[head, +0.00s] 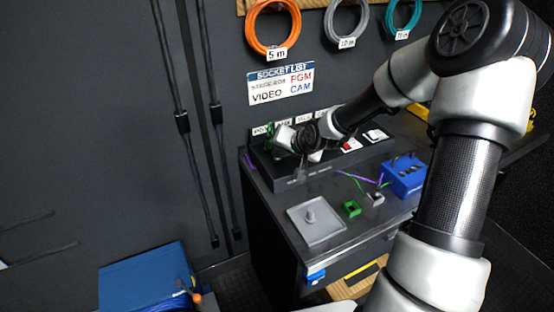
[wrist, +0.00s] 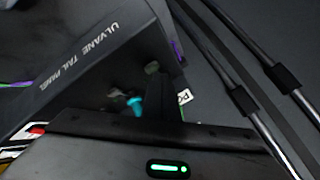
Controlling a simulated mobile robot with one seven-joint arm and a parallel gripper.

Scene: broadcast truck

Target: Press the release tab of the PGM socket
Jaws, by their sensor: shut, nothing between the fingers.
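My gripper (head: 274,143) is at the left end of the tail panel (head: 292,172), at the back of the counter. Its fingers (wrist: 154,72) are shut and empty in the wrist view, in front of the panel face. I cannot tell whether the fingertips touch anything.
A socket list sign (head: 281,83) hangs on the wall under coiled cables (head: 272,48). On the counter are a grey tray (head: 318,232) with a peg, a green block (head: 351,208), a grey connector (head: 376,198) and a blue box (head: 405,177).

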